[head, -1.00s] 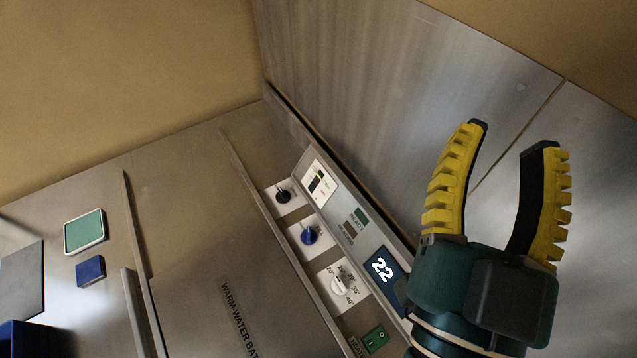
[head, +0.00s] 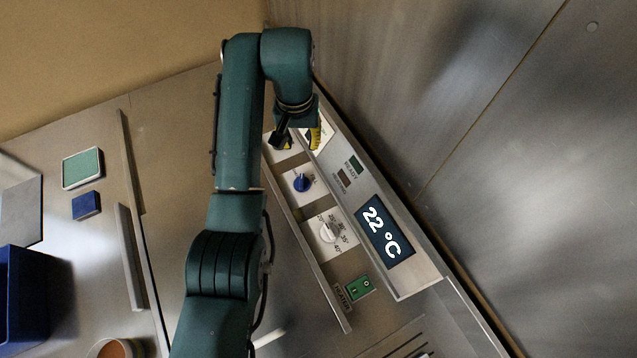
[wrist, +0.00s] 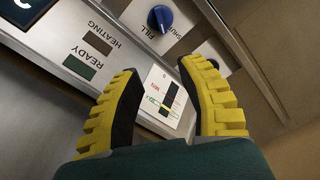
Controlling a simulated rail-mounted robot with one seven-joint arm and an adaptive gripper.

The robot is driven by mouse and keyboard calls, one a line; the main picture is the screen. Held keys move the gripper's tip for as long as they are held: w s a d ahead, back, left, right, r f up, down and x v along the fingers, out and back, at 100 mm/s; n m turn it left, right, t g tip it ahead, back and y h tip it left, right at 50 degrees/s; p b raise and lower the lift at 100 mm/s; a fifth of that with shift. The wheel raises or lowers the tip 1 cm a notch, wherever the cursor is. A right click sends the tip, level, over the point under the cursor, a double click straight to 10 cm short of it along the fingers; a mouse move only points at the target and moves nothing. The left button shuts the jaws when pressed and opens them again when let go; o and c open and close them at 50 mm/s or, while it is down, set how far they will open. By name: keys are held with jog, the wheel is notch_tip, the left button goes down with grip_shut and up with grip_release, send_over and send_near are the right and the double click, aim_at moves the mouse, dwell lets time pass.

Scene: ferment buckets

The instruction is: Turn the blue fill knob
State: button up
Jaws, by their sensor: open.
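The blue fill knob (head: 301,183) sits on a white plate on the slanted control panel, just below my gripper in the head view. In the wrist view the blue knob (wrist: 160,18) is at the top, beside the words FILL and SHUT, beyond the fingertips. My gripper (wrist: 157,72) has its yellow-and-black fingers spread with nothing held between them. In the head view my gripper (head: 297,140) is at the panel's upper end, near the black knob and the level gauge, apart from the blue knob. Its fingers are partly hidden there.
A black knob (wrist: 212,63) is close to the right finger. The level gauge (wrist: 166,97) shows between the fingers. A white temperature dial (head: 328,232), a green heater switch (head: 360,288) and a 22 °C display (head: 384,230) lie lower on the panel. A steel wall rises behind.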

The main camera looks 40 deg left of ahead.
aim_at(301, 180)
jog(key=f, duration=0.5)
jog(key=f+b, duration=0.1)
jog(key=f, duration=0.5)
jog(key=s+f+b, duration=0.1)
jog(key=f, duration=0.5)
jog(key=shift+o, duration=0.2)
grip_shut()
